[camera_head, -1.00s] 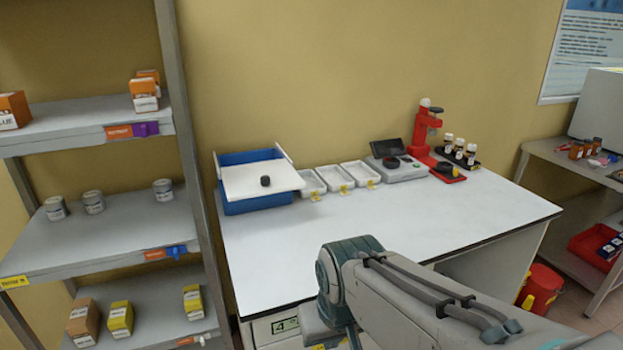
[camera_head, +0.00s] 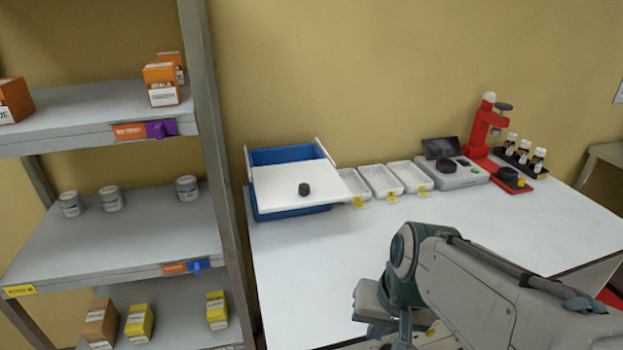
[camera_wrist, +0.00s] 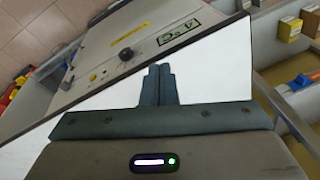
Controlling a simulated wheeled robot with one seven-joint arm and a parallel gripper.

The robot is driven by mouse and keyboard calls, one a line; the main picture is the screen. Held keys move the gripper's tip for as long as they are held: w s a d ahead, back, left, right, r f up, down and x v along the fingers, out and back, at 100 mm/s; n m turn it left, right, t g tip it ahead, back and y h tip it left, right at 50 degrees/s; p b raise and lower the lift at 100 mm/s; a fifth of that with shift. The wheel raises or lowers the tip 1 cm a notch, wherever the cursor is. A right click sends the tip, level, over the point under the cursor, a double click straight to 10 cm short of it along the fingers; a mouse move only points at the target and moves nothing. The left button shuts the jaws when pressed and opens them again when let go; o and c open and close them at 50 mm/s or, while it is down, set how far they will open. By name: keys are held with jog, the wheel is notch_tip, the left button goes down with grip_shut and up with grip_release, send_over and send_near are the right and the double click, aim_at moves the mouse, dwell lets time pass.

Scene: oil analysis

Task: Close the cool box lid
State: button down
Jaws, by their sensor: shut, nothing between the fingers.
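The cool box (camera_head: 262,210) is a blue box at the back left of the white table. Its white lid (camera_head: 285,186) with a dark round knob (camera_head: 304,190) lies over the front part of the top, and a strip of blue interior shows behind it, so the box is partly open. In the wrist view my gripper (camera_wrist: 158,70) is shut and empty, its two fingers together above the white table top. In the head view my arm is at the lower right, well apart from the box, and the fingertips are hard to make out.
Right of the box stand several white trays (camera_head: 381,180) with yellow tags, a grey scale-like device (camera_head: 462,177), a red stand (camera_head: 484,130) and small bottles (camera_head: 538,160). A shelf rack (camera_head: 215,150) stands close to the table's left side. The table's front middle (camera_head: 320,270) is clear.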

jog(key=w+a+m+g+y, duration=0.1)
jog(key=w+a+m+y, duration=0.1)
jog(key=a+m+y, duration=0.35)
jog(key=m+t+y, duration=0.4)
jog(key=m+t, duration=0.9)
jog(key=m, duration=0.8)
send_near(308, 191)
jog(key=p+x, duration=0.2)
jog(key=x, duration=0.5)
jog(key=shift+d, duration=0.1)
